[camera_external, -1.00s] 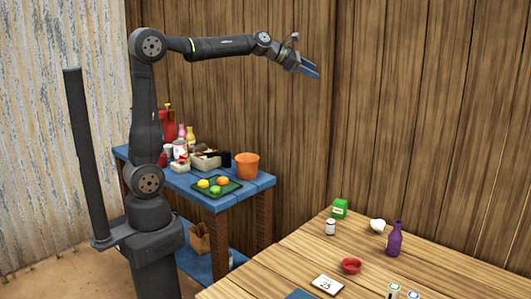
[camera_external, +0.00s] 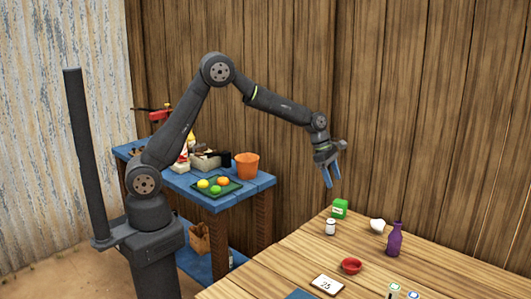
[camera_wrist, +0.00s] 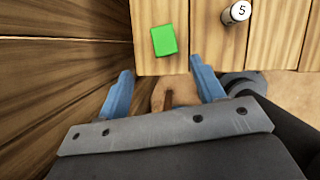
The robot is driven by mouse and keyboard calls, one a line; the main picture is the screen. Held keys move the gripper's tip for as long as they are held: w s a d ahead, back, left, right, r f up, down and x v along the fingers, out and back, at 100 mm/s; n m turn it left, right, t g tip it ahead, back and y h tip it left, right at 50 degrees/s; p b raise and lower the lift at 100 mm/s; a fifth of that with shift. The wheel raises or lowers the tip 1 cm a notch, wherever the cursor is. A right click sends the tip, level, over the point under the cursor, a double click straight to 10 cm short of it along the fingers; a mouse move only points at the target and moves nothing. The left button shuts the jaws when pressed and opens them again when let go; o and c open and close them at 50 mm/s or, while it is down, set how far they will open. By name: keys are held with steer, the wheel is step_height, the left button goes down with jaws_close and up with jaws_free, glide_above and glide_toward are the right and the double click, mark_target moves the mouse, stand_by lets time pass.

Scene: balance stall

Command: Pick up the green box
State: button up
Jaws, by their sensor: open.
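The green box (camera_external: 339,208) stands on the wooden table near its back left corner, close to the plank wall. My gripper (camera_external: 333,178) is above it and slightly left, pointing down, with its blue fingers apart and nothing between them. In the wrist view the green box (camera_wrist: 164,40) lies beyond the fingertips, near the table's edge. There my gripper (camera_wrist: 160,78) shows its two blue fingers spread wide, with floor visible between them.
A white jar (camera_external: 330,227), marked 5 in the wrist view (camera_wrist: 236,12), stands near the box. A white object (camera_external: 377,226), purple bottle (camera_external: 394,240), red bowl (camera_external: 351,266) and number card (camera_external: 327,285) are also on the table. The plank wall (camera_external: 290,60) is close behind.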

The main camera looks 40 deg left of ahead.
mark_target(339, 201)
steer(key=x, duration=0.7)
steer(key=shift+d+f, duration=0.1)
steer(key=shift+f, duration=0.05)
steer(key=shift+s+x, duration=0.15)
steer(key=shift+x, duration=1.25)
steer(key=shift+s+x, duration=0.2)
steer(key=shift+x, duration=1.15)
steer(key=c, duration=1.1)
steer(key=shift+d, duration=0.1)
